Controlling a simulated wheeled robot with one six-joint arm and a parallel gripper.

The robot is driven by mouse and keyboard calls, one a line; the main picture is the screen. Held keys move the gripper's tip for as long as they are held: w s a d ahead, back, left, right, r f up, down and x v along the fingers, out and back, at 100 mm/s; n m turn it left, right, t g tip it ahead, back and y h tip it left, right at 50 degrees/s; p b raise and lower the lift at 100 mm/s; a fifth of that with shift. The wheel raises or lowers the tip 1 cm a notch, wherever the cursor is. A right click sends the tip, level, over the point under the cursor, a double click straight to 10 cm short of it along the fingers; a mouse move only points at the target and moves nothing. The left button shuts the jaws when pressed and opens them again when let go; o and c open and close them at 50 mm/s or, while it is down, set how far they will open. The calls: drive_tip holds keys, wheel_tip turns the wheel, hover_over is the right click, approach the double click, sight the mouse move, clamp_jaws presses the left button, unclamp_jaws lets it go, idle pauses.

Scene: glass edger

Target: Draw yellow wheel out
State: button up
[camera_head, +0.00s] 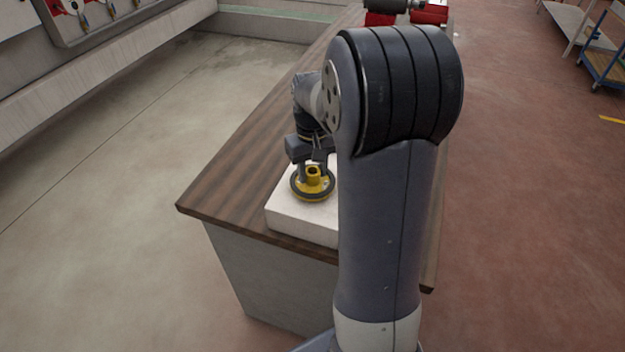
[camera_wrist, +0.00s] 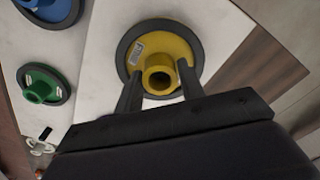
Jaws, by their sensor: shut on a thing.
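The yellow wheel (camera_head: 312,184) has a dark outer rim and a raised yellow hub with a hole. In the head view it is at the near left part of a white block on the bench. It also shows in the wrist view (camera_wrist: 176,46), face toward the camera, with a small label on it. My gripper (camera_head: 314,166) is over the wheel. In the wrist view its two fingers (camera_wrist: 158,80) stand on either side of the hub, shut on it. Whether the wheel touches the white surface below cannot be told.
A blue wheel (camera_wrist: 48,8) and a green wheel (camera_wrist: 42,88) lie on the white surface at left in the wrist view. The white block (camera_head: 300,222) is on the brown bench top (camera_head: 222,190). My arm hides the bench's right part. Red items (camera_head: 430,14) are at the far end.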

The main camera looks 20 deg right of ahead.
drive_tip(key=shift+r, duration=0.15)
drive_tip(key=shift+r+p, duration=2.35)
drive_tip(key=shift+r, duration=0.5)
wheel_tip(320, 180, up, 4)
drive_tip(key=shift+f+p, duration=0.1)
drive_tip(key=shift+p, duration=0.95)
